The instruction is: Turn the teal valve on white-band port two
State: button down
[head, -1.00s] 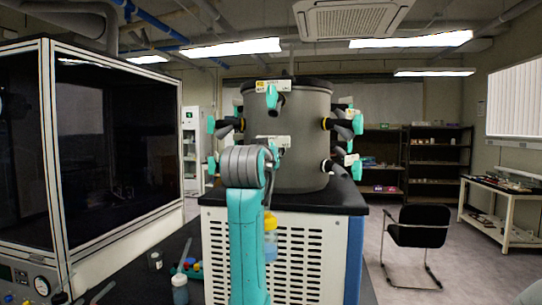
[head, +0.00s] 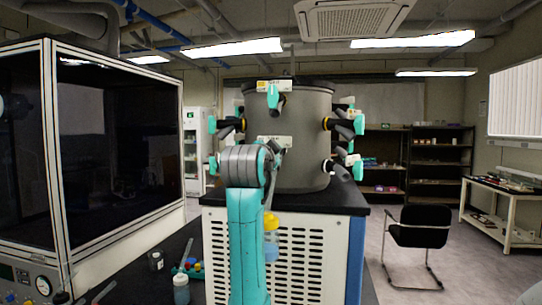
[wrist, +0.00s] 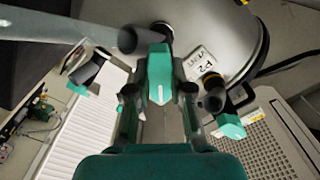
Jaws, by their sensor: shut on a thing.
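In the wrist view a teal valve handle (wrist: 160,72) sits on a dark port of the grey drum, beside a white label (wrist: 199,62) that seems to read P2. My gripper (wrist: 159,92) has one finger on each side of this handle and is shut on it. In the head view the grey drum (head: 305,110) stands ahead, with teal-handled ports around it. A white label (head: 275,141) shows just above my arm's wrist. My fingers and the gripped handle are hidden there behind my arm.
Neighbouring ports with teal handles flank mine in the wrist view, one at right (wrist: 230,125) with a yellow ring. A glass-fronted cabinet (head: 115,150) stands at left. Bottles, one yellow-capped (head: 271,245), are near my arm. Open floor and a black chair (head: 417,232) are at right.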

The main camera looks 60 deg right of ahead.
jog(key=shift+m, duration=1.3)
jog(key=c, duration=1.3)
grip_release()
jog(key=shift+a, duration=0.15)
jog(key=v, duration=1.1)
jog(key=shift+s+a, duration=0.15)
jog(key=shift+a, duration=0.2)
